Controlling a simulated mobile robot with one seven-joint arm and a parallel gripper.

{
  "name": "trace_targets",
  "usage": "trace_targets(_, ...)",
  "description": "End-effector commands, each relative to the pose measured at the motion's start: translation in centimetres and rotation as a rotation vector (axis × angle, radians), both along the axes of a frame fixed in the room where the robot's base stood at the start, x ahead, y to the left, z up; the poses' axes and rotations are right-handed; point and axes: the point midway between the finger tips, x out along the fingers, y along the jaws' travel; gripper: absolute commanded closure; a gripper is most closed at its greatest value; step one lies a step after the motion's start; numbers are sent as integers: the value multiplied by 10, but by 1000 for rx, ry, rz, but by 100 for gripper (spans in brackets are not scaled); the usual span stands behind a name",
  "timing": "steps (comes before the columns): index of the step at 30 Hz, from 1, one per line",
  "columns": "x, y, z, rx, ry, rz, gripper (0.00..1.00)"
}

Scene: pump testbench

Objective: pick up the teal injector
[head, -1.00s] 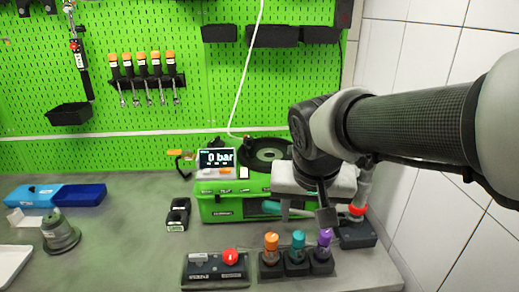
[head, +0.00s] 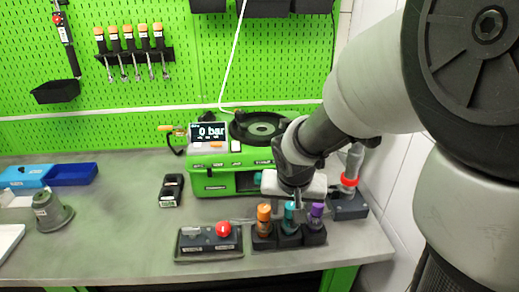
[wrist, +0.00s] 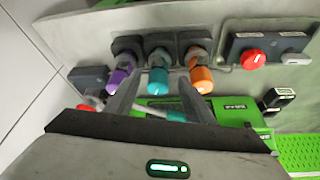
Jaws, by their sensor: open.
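The teal injector (head: 289,212) stands upright in the middle slot of a dark holder (head: 289,239), between an orange injector (head: 264,213) on the left and a purple injector (head: 316,211) on the right. In the wrist view the teal injector (wrist: 158,78) lies between my finger tips, with the purple injector (wrist: 119,80) on the left and the orange injector (wrist: 201,75) on the right. My gripper (wrist: 160,88) is open and empty, just above the teal injector. In the head view its fingers are partly hidden; I cannot tell whether they touch it.
A black box with a red button (head: 222,230) sits left of the holder. Behind is a green pump unit (head: 212,180) with a display reading 0 bar. A red-collared device (head: 349,182) stands to the right, near the wall.

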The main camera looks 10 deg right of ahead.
Motion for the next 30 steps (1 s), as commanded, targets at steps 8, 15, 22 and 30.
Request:
trace_targets(8,14,-7,-37,-1,3,-3,52)
trace_targets(15,16,-6,-40,-1,0,-1,52)
trace_targets(22,16,-6,-40,0,1,-1,82)
trace_targets(30,16,-6,-39,0,-1,-1,100)
